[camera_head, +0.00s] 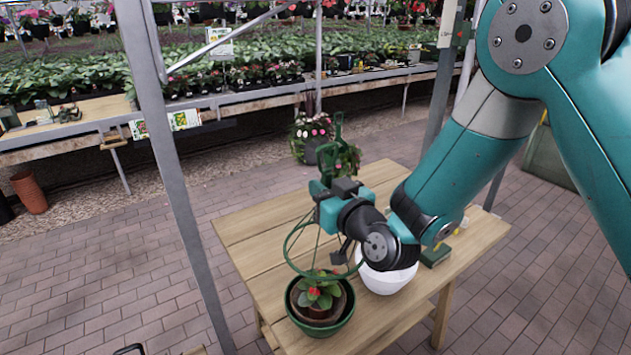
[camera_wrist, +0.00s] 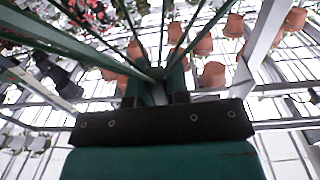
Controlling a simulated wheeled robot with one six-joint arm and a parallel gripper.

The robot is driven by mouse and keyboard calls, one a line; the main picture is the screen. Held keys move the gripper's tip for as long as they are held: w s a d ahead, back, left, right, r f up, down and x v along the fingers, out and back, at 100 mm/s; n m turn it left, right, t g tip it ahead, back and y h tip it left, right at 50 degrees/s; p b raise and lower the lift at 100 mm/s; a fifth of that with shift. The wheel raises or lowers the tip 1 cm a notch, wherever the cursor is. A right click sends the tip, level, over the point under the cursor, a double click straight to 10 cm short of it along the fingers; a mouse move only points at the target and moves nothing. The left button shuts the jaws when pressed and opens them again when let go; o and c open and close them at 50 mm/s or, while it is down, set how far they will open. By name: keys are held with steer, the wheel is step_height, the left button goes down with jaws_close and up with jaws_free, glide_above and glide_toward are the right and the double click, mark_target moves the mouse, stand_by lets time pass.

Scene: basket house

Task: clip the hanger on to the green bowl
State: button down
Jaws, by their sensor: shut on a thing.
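The green hanger (camera_head: 289,243) has a hook at the top and thin rods running down to a wide ring. My gripper (camera_head: 328,190) is shut on its upper part, below the hook. In the wrist view the hanger's rods (camera_wrist: 95,45) fan out from the fingers (camera_wrist: 155,95). The green bowl (camera_head: 345,318) stands on the wooden table near its front left corner. A brown pot with a leafy plant and a red flower sits inside it. The ring hangs above the bowl, its lower edge overlapping the plant in the picture. I cannot tell whether they touch.
A white bowl (camera_head: 388,280) stands on the table (camera_head: 255,235) right of the green bowl. A small green object (camera_head: 436,256) lies behind it. A metal post (camera_head: 172,150) rises to the left. Plant benches (camera_head: 230,97) fill the back.

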step_height(320, 180, down, 13)
steer(key=a+b, duration=0.1)
steer(key=b, duration=1.2)
steer(key=shift+s+a+f+b, duration=0.15)
steer(key=shift+s+b, duration=0.2)
steer(key=shift+s+d+f+b, duration=0.1)
steer(key=shift+s+d+b, duration=0.15)
steer(key=shift+b, duration=0.3)
stand_by(0.4)
steer(key=shift+s+f+b, duration=0.1)
steer(key=shift+f+b, duration=0.4)
steer(key=shift+b, duration=0.15)
stand_by(1.8)
steer(key=c, duration=1)
jaws_free()
